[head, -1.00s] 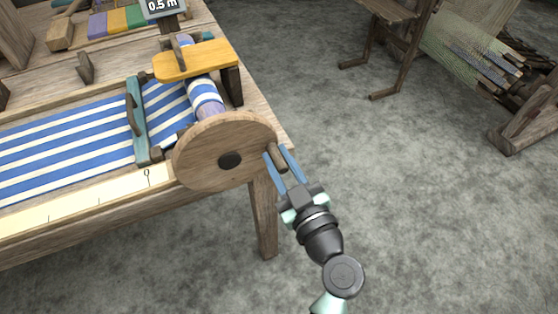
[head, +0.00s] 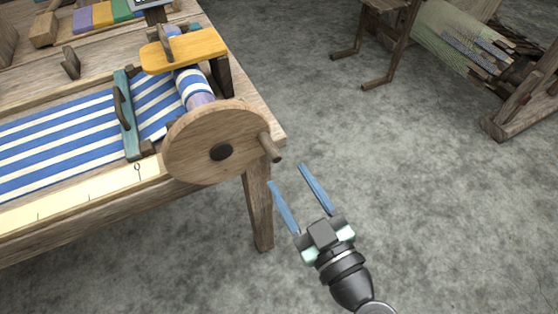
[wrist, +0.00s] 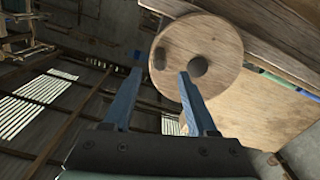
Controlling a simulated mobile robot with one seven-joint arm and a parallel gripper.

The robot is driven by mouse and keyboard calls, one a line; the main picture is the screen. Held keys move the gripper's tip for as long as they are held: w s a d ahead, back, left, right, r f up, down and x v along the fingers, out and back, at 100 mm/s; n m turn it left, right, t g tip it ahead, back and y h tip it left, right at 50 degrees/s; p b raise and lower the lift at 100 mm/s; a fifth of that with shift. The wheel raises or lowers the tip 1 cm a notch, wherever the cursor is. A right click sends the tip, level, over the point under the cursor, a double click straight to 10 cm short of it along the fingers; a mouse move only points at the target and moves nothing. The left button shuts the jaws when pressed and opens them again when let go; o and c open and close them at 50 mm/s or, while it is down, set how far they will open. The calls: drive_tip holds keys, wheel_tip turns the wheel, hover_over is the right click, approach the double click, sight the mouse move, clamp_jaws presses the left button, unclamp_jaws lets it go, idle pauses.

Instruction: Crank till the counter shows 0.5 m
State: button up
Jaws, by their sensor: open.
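The wooden crank wheel (head: 195,150) with a dark hub stands at the loom's near right corner. Its peg handle (head: 270,147) sticks out at the wheel's right side. My gripper (head: 286,175) is open and empty, below and to the right of the handle and apart from it. In the wrist view the wheel (wrist: 218,40) and the handle (wrist: 160,58) show beyond my open blue fingers (wrist: 161,80). The counter (head: 146,3) is cut off at the top edge of the head view, and its reading cannot be made out now.
Blue-and-white striped cloth (head: 60,140) lies on the loom and winds on a roller (head: 193,88) behind the wheel. A yellow wooden piece (head: 185,50) sits above the roller. A loom leg (head: 258,212) stands below the wheel.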

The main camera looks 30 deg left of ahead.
drive_tip(key=shift+v, duration=2.3)
drive_tip(key=w+d+r+m+t+h, duration=0.2)
drive_tip(key=w+r+m+t+h, duration=0.3)
drive_tip(key=r, duration=0.7)
drive_tip(key=w+d+r+m+t+h, duration=0.1)
drive_tip(key=w+r+t+h, duration=0.15)
drive_tip(key=w+r, duration=0.65)
drive_tip(key=s+d+r+m+t+h, duration=0.2)
drive_tip(key=s+r+m+t+h, duration=0.3)
drive_tip(key=r, duration=0.8)
drive_tip(key=s+d+r+m+t+h, duration=0.15)
drive_tip(key=s+r+t, duration=0.35)
drive_tip(key=r, duration=0.7)
wheel_tip(320, 180, up, 21)
drive_tip(key=s+g+p, duration=0.1)
drive_tip(key=s+p, duration=0.1)
drive_tip(key=p, duration=1.7)
drive_tip(key=shift+d+f+m+p, duration=0.2)
drive_tip(key=shift+d+m+p, duration=0.15)
drive_tip(key=shift+m+p, duration=0.1)
